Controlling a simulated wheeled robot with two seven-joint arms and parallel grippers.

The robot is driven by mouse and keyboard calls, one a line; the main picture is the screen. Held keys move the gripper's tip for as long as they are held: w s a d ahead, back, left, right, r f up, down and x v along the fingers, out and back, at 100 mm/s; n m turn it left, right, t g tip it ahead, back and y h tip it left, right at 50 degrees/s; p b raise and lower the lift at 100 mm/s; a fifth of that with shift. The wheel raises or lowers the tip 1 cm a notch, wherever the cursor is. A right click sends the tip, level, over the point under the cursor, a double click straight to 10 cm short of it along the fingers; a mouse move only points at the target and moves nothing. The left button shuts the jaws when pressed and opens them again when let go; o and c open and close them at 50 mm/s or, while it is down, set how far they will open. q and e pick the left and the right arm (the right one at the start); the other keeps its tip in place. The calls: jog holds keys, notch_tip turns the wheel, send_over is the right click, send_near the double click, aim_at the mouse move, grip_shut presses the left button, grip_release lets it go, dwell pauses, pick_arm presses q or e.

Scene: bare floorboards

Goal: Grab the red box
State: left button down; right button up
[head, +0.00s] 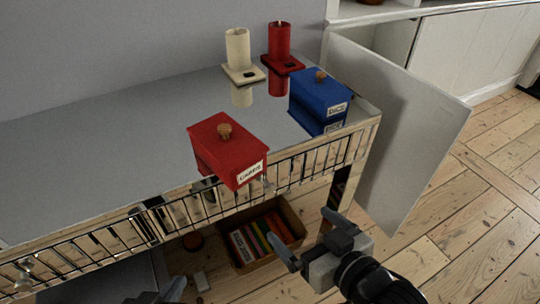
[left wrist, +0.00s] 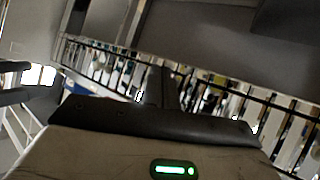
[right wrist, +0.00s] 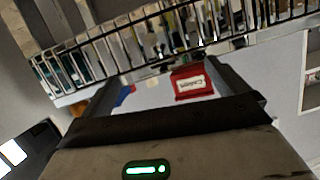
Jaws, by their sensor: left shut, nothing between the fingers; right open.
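The red box (head: 230,145) has a lid with a round wooden knob and a white label. It sits on the grey top near the front rail. The red box also shows in the right wrist view (right wrist: 190,82), between the fingers but beyond them. My right gripper (head: 312,238) is open and empty, in front of and below the shelf edge, to the right of the red box. My left gripper (head: 158,297) shows only partly at the bottom edge; in the left wrist view (left wrist: 166,82) its fingers are together with nothing between them.
A blue box (head: 318,95) stands right of the red box. A cream holder (head: 238,50) and a red holder (head: 279,42) stand behind. A black wire rail (head: 300,162) runs along the front edge. A crate of books (head: 290,215) sits below. An open white door (head: 400,130) stands right.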

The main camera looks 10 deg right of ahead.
aim_at(250, 165)
notch_tip(250, 165, up, 7)
jog(key=w+a+n+t+y+b, duration=0.1)
jog(key=a+n+t+y+b, duration=0.1)
jog(key=a+n+y+b, duration=0.15)
jog(key=shift+m+y, duration=0.25)
jog(key=x, duration=0.3)
jog(key=b+x, duration=0.1)
jog(key=x, duration=0.2)
jog(key=b+x, duration=0.1)
jog(key=x, duration=0.2)
jog(key=shift+w+d+r, duration=0.2)
jog(key=shift+d+r, duration=0.1)
jog(key=shift+d, duration=0.05)
jog(key=shift+w+a+b, duration=0.3)
jog(key=shift+w, duration=0.15)
jog(key=b+x, duration=0.1)
jog(key=x, duration=0.4)
jog(key=shift+f, duration=0.2)
pick_arm(q)
notch_tip(250, 165, down, 10)
jog(key=w+d+g+h, duration=0.1)
jog(key=d, duration=0.1)
jog(key=shift+d+m+g, duration=0.3)
jog(key=shift+m, duration=0.1)
pick_arm(e)
jog(key=shift+w, duration=0.1)
jog(key=c, duration=1)
jog(key=shift+c, duration=0.2)
